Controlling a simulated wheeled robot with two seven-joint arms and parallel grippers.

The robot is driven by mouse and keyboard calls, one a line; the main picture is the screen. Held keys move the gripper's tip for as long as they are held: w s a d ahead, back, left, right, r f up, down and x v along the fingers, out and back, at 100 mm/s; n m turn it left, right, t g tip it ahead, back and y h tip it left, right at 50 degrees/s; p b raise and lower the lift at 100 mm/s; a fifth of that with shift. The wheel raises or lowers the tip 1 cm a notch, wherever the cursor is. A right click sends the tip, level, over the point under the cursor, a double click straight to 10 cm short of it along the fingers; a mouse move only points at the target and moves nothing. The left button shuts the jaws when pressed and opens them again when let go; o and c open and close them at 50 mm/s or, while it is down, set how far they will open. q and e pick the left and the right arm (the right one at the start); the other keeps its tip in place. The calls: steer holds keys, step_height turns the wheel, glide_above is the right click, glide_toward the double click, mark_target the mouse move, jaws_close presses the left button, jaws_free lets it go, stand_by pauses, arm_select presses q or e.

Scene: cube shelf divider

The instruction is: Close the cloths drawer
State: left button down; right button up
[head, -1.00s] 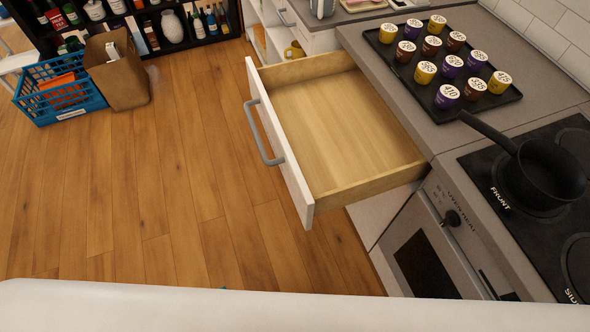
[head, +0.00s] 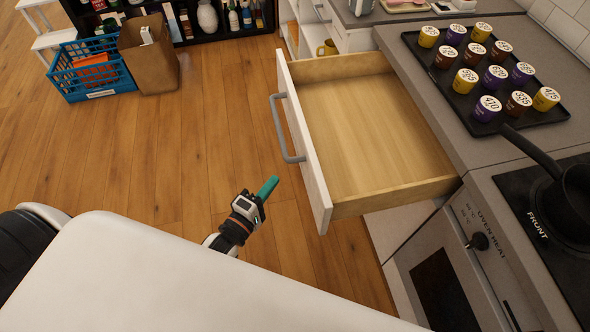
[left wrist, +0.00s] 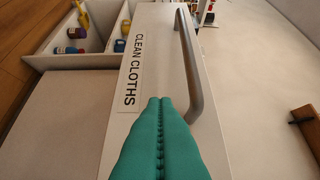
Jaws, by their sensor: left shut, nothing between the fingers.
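The cloths drawer (head: 375,135) stands pulled out from the counter in the head view, and its inside looks empty. Its white front has a grey bar handle (head: 284,128). In the left wrist view the drawer front (left wrist: 125,110) bears a "CLEAN CLOTHS" label (left wrist: 132,65), with the handle (left wrist: 192,65) beside it. My left gripper (head: 268,187) is shut and empty, just left of the drawer front near its lower end. Its teal fingers (left wrist: 158,110) are pressed together and point at the front; I cannot tell whether they touch it. My right gripper is not in view.
The counter (head: 440,120) holds a black tray (head: 545,112) of several numbered cups. A black pan (head: 570,200) sits on the stove, above the oven (head: 450,280). A blue crate (head: 95,75) and a paper bag (head: 150,60) stand on the floor. The wooden floor left of the drawer is clear.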

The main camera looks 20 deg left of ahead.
mark_target(303, 161)
arm_select(q)
steer(key=shift+w+d+p, duration=0.1)
steer(key=shift+w+d, duration=0.55)
steer(key=shift+w, duration=0.3)
steer(key=shift+w+d+p, duration=0.1)
steer(key=shift+w+d, duration=0.6)
steer(key=shift+w, duration=0.3)
steer(key=shift+w+d+p, duration=0.1)
steer(key=shift+w+d, duration=0.55)
steer(key=shift+w, duration=0.3)
steer(key=shift+w, duration=0.1)
